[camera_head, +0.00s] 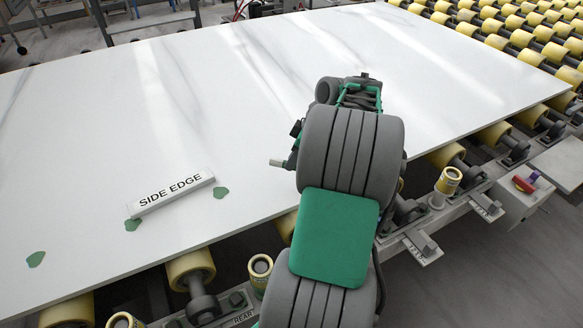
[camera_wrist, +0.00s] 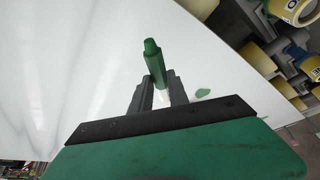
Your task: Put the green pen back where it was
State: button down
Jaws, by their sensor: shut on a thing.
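The green pen (camera_wrist: 153,62) shows in the wrist view, with a dark green end pointing away from my gripper and a pale part lower down. My gripper (camera_wrist: 160,88) is shut on the pen, one grey finger on each side. Behind it lies the white stone slab (camera_wrist: 105,70), also in the head view (camera_head: 130,110). In the head view my arm hides most of the gripper; a small pale tip sticks out at its left, and I cannot tell whether it is the pen. Whether the pen touches the slab is unclear.
A white block labelled "SIDE EDGE" (camera_head: 171,193) lies on the slab, with green patches beside it (camera_head: 221,192) (camera_head: 132,224) and farther left (camera_head: 36,259). Yellow rollers (camera_head: 191,268) line the near edge. A red knob (camera_head: 523,183) is at right. The slab's upper middle is clear.

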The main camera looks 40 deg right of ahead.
jog(key=f, duration=0.1)
jog(key=w+d+f, duration=0.1)
jog(key=w+f, duration=0.1)
jog(key=shift+d, duration=0.25)
notch_tip(320, 180, down, 3)
jog(key=shift+w+f, duration=0.1)
jog(key=c, duration=1.3)
grip_release()
jog(key=shift+o, duration=0.2)
